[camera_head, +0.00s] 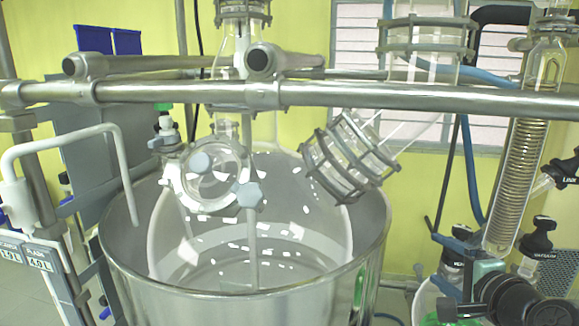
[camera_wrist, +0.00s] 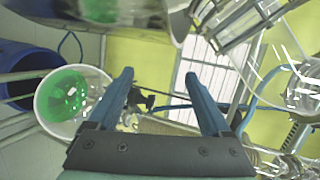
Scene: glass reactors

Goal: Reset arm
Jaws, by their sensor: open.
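My gripper (camera_wrist: 158,78) shows in the wrist view. Its two blue fingers stand wide apart with nothing between them. In the head view I cannot clearly make out the gripper. The large glass reactor (camera_head: 300,215) sits inside a shiny steel vessel (camera_head: 245,305) in the middle of the head view. A round glass port with a clamp (camera_head: 212,178) is on its top.
A horizontal metal bar (camera_head: 400,97) crosses in front of the reactor. An angled glass neck (camera_head: 350,160) and a coil condenser (camera_head: 520,170) stand to the right. In the wrist view, a white-rimmed vessel with green inside (camera_wrist: 68,98) lies left of the fingers.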

